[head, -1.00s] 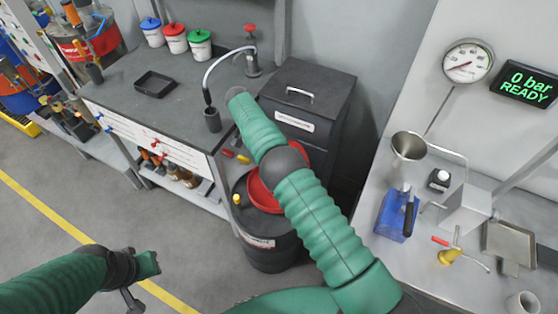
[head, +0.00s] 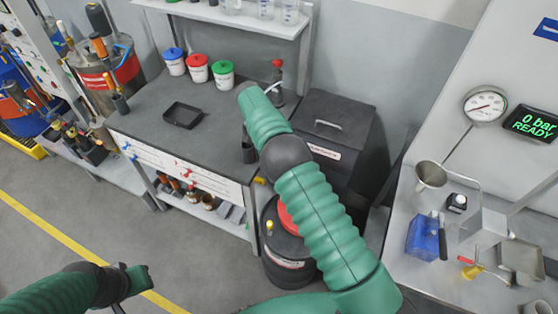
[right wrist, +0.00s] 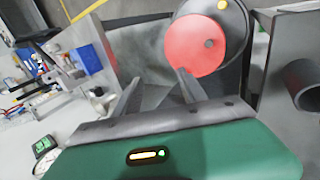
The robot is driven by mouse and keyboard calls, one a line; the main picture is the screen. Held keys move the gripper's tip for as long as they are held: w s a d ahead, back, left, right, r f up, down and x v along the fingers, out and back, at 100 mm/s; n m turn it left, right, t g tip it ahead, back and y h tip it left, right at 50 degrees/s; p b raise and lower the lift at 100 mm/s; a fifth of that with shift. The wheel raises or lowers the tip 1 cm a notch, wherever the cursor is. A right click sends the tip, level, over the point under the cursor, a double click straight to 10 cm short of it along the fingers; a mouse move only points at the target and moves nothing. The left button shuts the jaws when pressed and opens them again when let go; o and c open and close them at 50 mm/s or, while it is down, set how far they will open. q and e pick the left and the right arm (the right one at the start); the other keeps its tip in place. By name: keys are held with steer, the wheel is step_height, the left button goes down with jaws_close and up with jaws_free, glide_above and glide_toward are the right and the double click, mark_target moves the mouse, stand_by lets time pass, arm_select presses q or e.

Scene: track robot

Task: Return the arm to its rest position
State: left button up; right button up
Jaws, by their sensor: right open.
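My right arm (head: 320,215) reaches up across the middle of the head view, over the black drum; its gripper is hidden there. In the right wrist view my right gripper (right wrist: 158,78) has its two fingers apart with nothing between them. Beyond the fingers is a red disc (right wrist: 193,45) on the dark drum top, apart from or touching them I cannot tell. My left arm (head: 60,290) comes in at the lower left. Only a dark sliver, perhaps its gripper, shows at the bottom edge.
A black drum (head: 287,262) stands below my right arm, beside a dark lidded cabinet (head: 335,110). The workbench (head: 150,95) carries a black tray (head: 183,115) and three lidded buckets. The right counter (head: 400,265) holds a blue box (head: 424,238) and a funnel.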

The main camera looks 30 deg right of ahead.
arm_select(q)
steer(key=d, duration=0.1)
steer(key=b, duration=0.1)
steer(key=d+f, duration=0.1)
steer(key=shift+s+d+b, duration=0.25)
steer(key=shift+d+b, duration=0.05)
steer(key=shift+b, duration=0.1)
arm_select(e)
steer(key=s+a+n+t+y, duration=0.1)
steer(key=s+a+n+t, duration=0.1)
steer(key=s, duration=0.5)
steer(key=s+a+r+n+t+y, duration=0.1)
steer(key=s+a+n+t, duration=0.2)
steer(key=s, duration=0.4)
steer(key=s+a+n+t+y, duration=0.2)
steer(key=s+n, duration=0.3)
steer(key=s, duration=0.2)
steer(key=shift+a+r, duration=0.25)
steer(key=shift+r, duration=0.05)
arm_select(q)
steer(key=shift+a+f, duration=0.1)
steer(key=shift+a, duration=0.25)
arm_select(e)
steer(key=shift+a, duration=0.35)
